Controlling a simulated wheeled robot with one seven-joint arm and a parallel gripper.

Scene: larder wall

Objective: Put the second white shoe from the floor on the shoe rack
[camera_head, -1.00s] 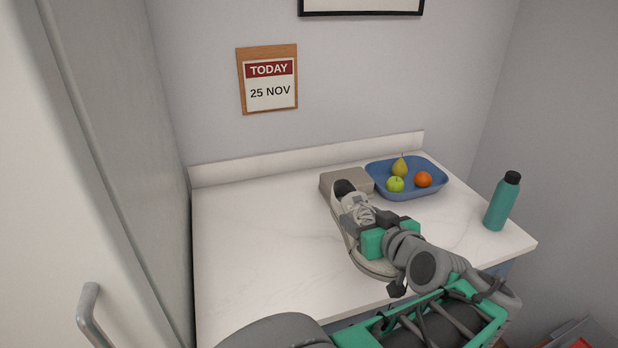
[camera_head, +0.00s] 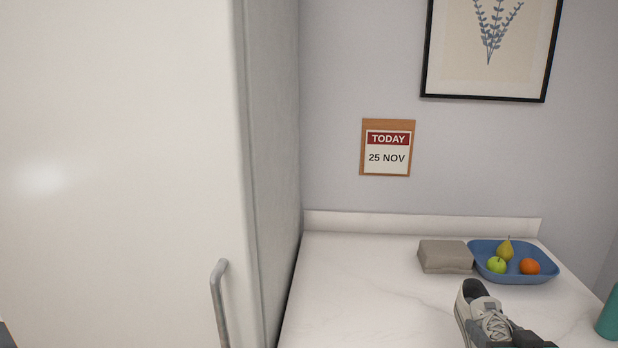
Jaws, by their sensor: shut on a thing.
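A white shoe (camera_head: 487,312) with a dark opening and pale laces shows at the bottom right, over the worktop. Its lower end is cut off by the picture edge. My gripper (camera_head: 522,341) shows only as a dark piece at the bottom edge, shut on the shoe. I cannot tell whether the shoe touches the worktop. The shoe rack and the floor are not in view.
A white worktop (camera_head: 360,290) holds a grey-beige block (camera_head: 446,257), a blue tray (camera_head: 551,268) of fruit and a teal bottle (camera_head: 609,318). A tall white cabinet (camera_head: 120,180) with a grey handle (camera_head: 221,305) fills the left. The worktop's left part is clear.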

